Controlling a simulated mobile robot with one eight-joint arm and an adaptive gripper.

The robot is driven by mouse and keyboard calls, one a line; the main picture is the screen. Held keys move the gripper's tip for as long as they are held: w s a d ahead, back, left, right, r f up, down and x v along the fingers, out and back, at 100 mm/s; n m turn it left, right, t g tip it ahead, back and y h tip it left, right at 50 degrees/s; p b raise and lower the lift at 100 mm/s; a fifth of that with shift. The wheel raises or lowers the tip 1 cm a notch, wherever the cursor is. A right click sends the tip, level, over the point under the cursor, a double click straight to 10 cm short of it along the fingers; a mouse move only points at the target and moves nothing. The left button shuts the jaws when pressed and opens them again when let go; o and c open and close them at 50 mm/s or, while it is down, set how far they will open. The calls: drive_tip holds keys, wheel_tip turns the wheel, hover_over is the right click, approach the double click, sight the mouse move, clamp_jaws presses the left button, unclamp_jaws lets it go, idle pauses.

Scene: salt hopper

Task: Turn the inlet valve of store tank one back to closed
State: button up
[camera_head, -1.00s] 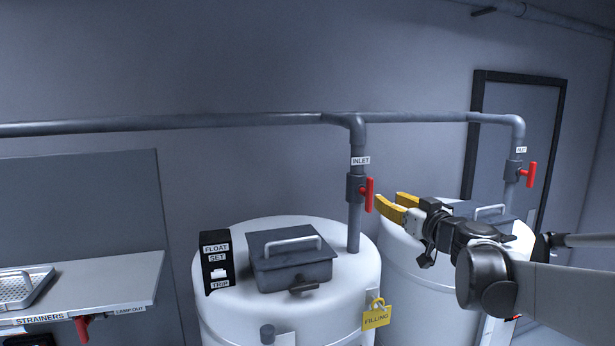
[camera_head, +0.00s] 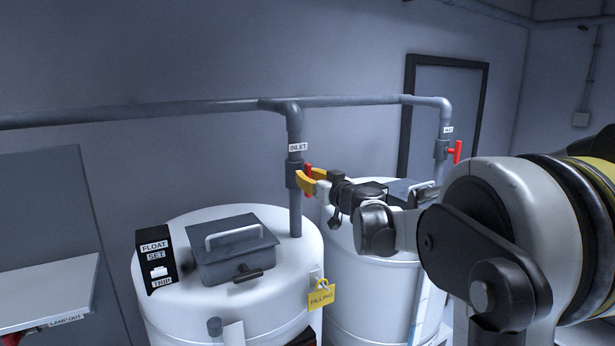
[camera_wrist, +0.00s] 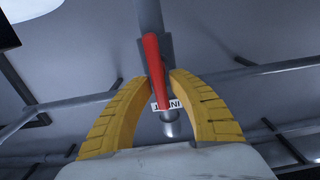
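The red inlet valve handle (camera_head: 308,172) sits on the grey vertical pipe above the front white tank (camera_head: 225,290), beneath an INLET label (camera_head: 298,147). The handle stands upright, roughly in line with the pipe. My gripper (camera_head: 306,181) is at the handle, its yellow fingers partly covering it in the head view. In the wrist view the red handle (camera_wrist: 155,65) runs between the tips of the two yellow fingers (camera_wrist: 159,77). The fingers are apart, and a firm grip on the handle does not show. The label appears upside down there.

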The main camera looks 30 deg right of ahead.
clamp_jaws()
drive_tip(key=shift+m, duration=0.3)
drive_tip(key=m+b, duration=0.2)
drive_tip(key=m, duration=0.3)
drive_tip(key=d+f+m+b, duration=0.1)
drive_tip(key=m+b, duration=0.1)
drive_tip(key=m, duration=0.4)
drive_tip(key=m+b, duration=0.3)
drive_tip(key=m, duration=0.2)
drive_tip(key=shift+d+f+m, duration=0.2)
drive_tip(key=shift+d+m, duration=0.05)
drive_tip(key=shift+m, duration=0.15)
drive_tip(key=shift+o, duration=2.4)
unclamp_jaws()
